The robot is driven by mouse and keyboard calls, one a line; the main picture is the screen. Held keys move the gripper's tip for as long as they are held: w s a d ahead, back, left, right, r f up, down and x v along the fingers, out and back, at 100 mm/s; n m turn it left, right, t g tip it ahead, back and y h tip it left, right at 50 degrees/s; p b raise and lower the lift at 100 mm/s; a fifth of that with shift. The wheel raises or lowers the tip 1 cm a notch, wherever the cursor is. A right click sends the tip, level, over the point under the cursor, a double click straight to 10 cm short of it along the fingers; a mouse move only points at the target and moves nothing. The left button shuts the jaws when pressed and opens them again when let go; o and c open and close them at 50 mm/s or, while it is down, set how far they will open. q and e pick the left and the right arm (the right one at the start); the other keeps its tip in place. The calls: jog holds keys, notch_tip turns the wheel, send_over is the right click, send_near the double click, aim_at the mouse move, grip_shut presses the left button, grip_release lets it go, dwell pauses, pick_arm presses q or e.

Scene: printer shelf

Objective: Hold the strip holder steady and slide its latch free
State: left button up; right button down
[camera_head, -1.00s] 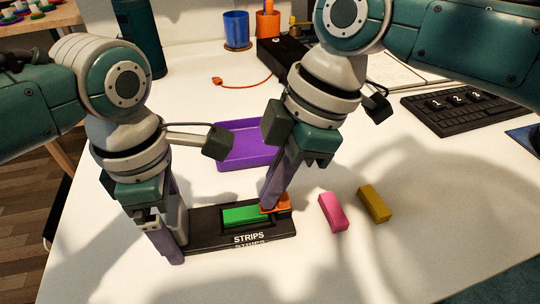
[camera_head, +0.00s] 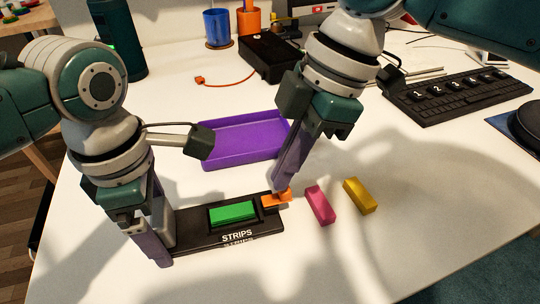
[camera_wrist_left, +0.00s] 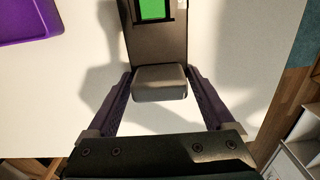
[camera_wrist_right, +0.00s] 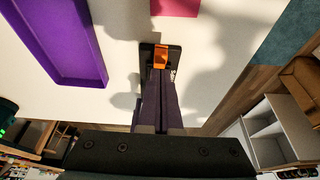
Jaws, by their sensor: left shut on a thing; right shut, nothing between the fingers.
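The black strip holder (camera_head: 200,238), marked STRIPS, lies flat on the white table with a green strip (camera_head: 232,212) in its slot. My left gripper (camera_head: 160,240) is shut on the grey block-like left end of the holder (camera_wrist_left: 160,82). The orange latch (camera_head: 274,200) is at the holder's right end. My right gripper (camera_head: 279,186) is shut with nothing between its fingers, its tips at the latch. In the right wrist view the fingertips (camera_wrist_right: 160,72) hide part of the orange latch (camera_wrist_right: 160,54); contact is hard to tell.
A purple tray (camera_head: 215,161) stands behind the holder. A pink block (camera_head: 320,205) and a yellow block (camera_head: 360,196) lie to its right. A black keyboard (camera_head: 460,105) and a black box (camera_head: 268,60) are farther back. The table's front right is clear.

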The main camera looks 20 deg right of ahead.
jog(key=v, duration=0.8)
jog(key=shift+f, duration=0.1)
pick_arm(q)
jog(key=o, duration=1.3)
